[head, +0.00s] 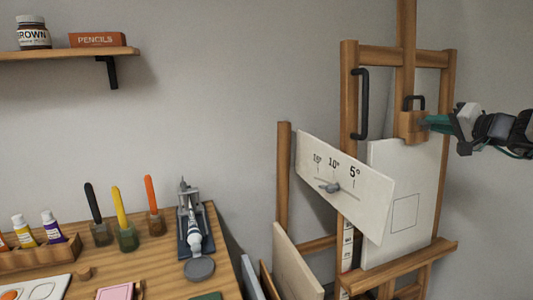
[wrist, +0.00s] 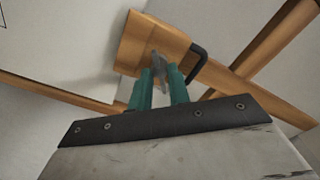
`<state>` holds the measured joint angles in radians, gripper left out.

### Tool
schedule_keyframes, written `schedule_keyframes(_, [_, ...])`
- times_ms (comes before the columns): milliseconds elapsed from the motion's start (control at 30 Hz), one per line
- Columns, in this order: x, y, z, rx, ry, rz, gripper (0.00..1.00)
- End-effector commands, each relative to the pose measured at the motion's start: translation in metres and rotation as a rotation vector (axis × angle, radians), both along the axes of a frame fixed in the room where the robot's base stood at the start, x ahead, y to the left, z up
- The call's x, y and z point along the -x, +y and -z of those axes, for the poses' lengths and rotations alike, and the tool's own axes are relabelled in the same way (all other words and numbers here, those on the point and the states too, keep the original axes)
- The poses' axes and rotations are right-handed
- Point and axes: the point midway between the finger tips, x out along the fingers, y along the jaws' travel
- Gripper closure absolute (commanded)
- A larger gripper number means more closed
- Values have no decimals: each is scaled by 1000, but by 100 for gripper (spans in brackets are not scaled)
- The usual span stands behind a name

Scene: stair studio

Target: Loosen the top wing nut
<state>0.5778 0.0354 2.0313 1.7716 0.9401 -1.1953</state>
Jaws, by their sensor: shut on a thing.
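The top wing nut is a small grey metal piece (wrist: 157,64) on the side of the easel's wooden top clamp block (head: 408,127). The block also shows in the wrist view (wrist: 137,38). My gripper (head: 426,122) reaches in from the right, level with the block. In the wrist view its two green fingers (wrist: 164,76) are shut on the wing nut, one on each side. In the head view the fingers hide the nut. A black handle (head: 415,102) sits on top of the block.
A white canvas (head: 385,225) stands under the block. A pale angle-scale board (head: 370,200) with another grey wing nut (head: 330,187) is at its left. A black handle (head: 361,105) is on the easel's left post. A desk with paints (head: 225,255) stands at left.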

Motion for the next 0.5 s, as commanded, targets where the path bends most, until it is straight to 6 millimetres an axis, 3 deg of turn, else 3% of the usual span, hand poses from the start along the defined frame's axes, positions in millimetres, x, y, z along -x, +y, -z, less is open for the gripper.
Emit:
schedule_keyframes(167, [0,0,1,51,-18,-8,96])
schedule_keyframes(200, [0,0,1,50,-18,-8,79])
schedule_keyframes(233, [0,0,1,50,-18,-8,71])
schedule_keyframes(500, [0,0,0,48,-18,-7,71])
